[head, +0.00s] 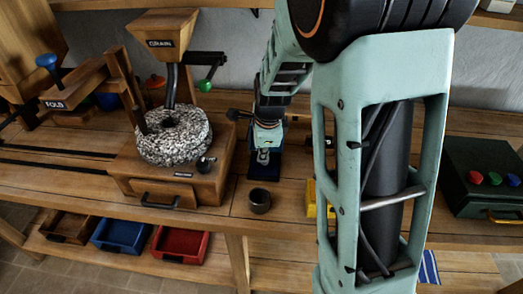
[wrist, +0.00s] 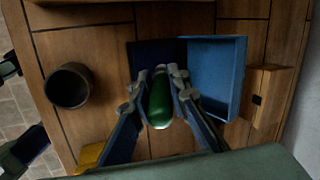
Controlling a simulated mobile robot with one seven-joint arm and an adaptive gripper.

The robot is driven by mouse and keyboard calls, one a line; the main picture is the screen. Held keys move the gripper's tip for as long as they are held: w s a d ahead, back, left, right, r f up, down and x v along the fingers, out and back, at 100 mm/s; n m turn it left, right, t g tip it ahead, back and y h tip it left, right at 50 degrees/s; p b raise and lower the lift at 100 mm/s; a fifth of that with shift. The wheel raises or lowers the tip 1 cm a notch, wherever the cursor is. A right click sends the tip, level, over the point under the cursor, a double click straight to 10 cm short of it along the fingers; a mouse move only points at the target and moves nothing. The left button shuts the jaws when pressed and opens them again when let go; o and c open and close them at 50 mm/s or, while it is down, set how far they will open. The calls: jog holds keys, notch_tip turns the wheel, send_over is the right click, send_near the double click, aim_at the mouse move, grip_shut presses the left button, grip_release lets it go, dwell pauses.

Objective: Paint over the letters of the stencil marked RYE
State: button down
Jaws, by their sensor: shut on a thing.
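My gripper (wrist: 160,76) is shut on a green rounded handle (wrist: 160,102) in the wrist view. What is at the handle's far end is hidden. It is over a dark blue open case (wrist: 210,78) with a raised rim, beside or on its darker left part. In the head view my gripper (head: 263,155) points down at the dark blue case (head: 264,172) on the bench, and the handle is too small to tell. No stencil marked RYE can be made out in either view.
A dark round pot (head: 260,200) stands near the bench's front edge; it also shows in the wrist view (wrist: 69,86). A mill with a speckled stone (head: 175,142) is left. A yellow thing (head: 311,200) is partly behind my arm. A green button box (head: 482,178) stands right.

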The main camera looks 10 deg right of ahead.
jog(key=shift+f+b, duration=0.3)
jog(key=shift+f, duration=0.3)
dwell(1.4)
notch_tip(320, 180, up, 7)
jog(key=p, duration=0.6)
jog(key=shift+r, duration=0.1)
dwell(0.8)
jog(key=shift+s+d+f+n+y, duration=0.3)
jog(key=shift+s+d+f+n, duration=0.1)
jog(key=shift+n, duration=0.5)
jog(key=s+n+g+y, duration=0.1)
jog(key=n, duration=0.4)
jog(key=s+f+n+g+y+p, duration=0.1)
jog(key=s+n+g, duration=0.1)
jog(key=n, duration=0.4)
jog(key=s+n+g+y, duration=0.1)
jog(key=s+n, duration=0.1)
jog(key=n, duration=0.4)
jog(key=shift+d+f+g+p, duration=0.25)
jog(key=shift+d+g+p, duration=0.05)
jog(key=shift+p, duration=0.1)
